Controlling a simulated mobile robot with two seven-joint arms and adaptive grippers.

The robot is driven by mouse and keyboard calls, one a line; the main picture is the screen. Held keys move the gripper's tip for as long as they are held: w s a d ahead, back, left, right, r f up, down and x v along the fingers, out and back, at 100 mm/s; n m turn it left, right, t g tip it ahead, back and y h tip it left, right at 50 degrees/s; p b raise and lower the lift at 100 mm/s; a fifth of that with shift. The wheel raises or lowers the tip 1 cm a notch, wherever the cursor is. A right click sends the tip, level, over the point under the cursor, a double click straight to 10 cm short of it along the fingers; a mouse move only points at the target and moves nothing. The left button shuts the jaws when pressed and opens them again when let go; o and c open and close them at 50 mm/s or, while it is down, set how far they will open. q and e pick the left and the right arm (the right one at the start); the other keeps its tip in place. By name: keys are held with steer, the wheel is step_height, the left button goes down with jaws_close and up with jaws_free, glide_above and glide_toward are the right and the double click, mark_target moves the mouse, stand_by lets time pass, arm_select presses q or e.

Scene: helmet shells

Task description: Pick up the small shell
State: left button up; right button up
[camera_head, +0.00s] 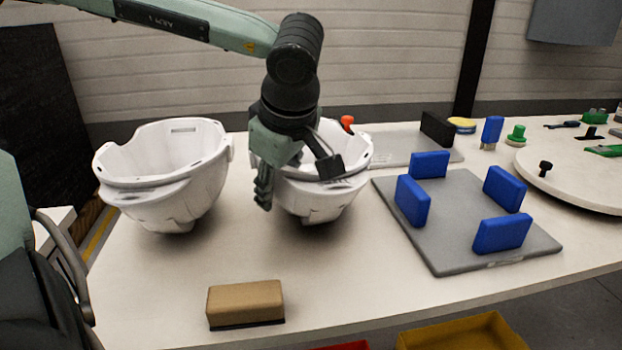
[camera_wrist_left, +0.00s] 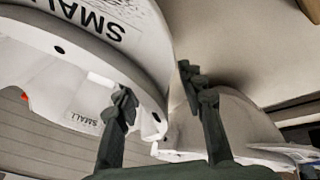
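The small shell (camera_head: 318,197) is a white helmet shell, open side up, on the table in the head view. In the left wrist view the small shell (camera_wrist_left: 75,60) fills the upper left and carries "SMALL" labels. My left gripper (camera_head: 296,178) is at its left rim, fingers spread, one outside the wall and the other over the shell's opening. In the left wrist view my left gripper (camera_wrist_left: 160,100) shows a clear gap between its fingertips, with the shell's edge between them. Contact cannot be told. My right gripper is not in view.
A second, larger white shell (camera_head: 165,180) stands close on the left; it shows in the wrist view (camera_wrist_left: 235,125). A grey plate (camera_head: 455,225) with upright blue blocks lies to the right. A tan block (camera_head: 245,302) lies in front. A round board (camera_head: 580,180) is at far right.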

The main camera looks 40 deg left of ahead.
arm_select(q)
jaws_close()
steer(key=shift+r, duration=0.15)
stand_by(0.4)
